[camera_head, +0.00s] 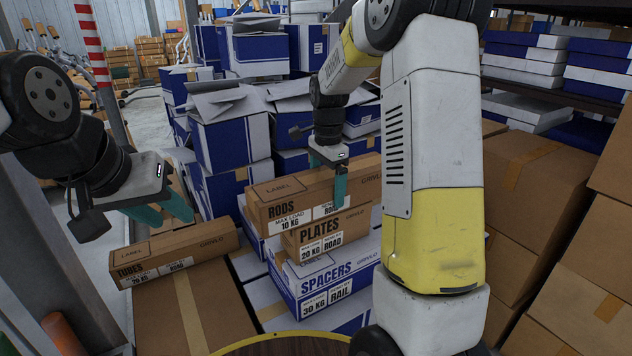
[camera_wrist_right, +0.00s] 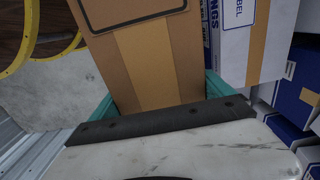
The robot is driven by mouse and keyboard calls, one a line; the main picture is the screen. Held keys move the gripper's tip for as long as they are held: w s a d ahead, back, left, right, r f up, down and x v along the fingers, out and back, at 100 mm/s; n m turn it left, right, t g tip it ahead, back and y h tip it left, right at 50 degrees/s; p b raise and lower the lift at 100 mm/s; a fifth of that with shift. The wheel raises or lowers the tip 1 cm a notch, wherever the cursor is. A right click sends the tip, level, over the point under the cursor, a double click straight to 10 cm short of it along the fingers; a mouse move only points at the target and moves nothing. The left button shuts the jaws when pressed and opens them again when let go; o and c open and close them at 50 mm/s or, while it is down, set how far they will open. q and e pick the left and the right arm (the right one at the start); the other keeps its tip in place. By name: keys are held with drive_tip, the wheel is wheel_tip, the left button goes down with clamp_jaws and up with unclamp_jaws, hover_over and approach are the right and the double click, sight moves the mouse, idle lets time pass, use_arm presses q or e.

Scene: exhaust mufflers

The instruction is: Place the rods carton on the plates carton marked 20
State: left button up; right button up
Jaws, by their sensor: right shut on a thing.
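The brown rods carton (camera_head: 285,207) is marked 10 KG. It sits directly above the brown plates carton (camera_head: 305,240), marked 20 KG, and covers its top. I cannot tell whether the two touch. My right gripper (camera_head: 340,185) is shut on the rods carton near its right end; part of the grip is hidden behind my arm. In the right wrist view, the gripper (camera_wrist_right: 160,95) has its teal fingers on both sides of a taped brown carton (camera_wrist_right: 150,60). My left gripper (camera_head: 166,211) is open and empty above the tubes carton (camera_head: 178,262).
The plates carton lies on the blue and white spacers carton (camera_head: 325,280), marked 30 KG. Blue and white cartons (camera_head: 230,140) are stacked behind. Large brown boxes (camera_head: 535,185) stand on the right. A red and white striped post (camera_head: 92,45) stands at the left.

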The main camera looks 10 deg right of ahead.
drive_tip(key=o, duration=1.8)
drive_tip(key=shift+f, duration=0.1)
wheel_tip(320, 180, up, 12)
drive_tip(key=shift+r, duration=0.1)
drive_tip(key=s+a+r+n+t+y, duration=0.1)
drive_tip(key=s+n+t, duration=0.5)
drive_tip(key=s+n, duration=0.8)
drive_tip(key=shift+s+a+n+y, duration=0.3)
drive_tip(key=shift+s+a+y, duration=0.3)
drive_tip(key=shift+s, duration=4.55)
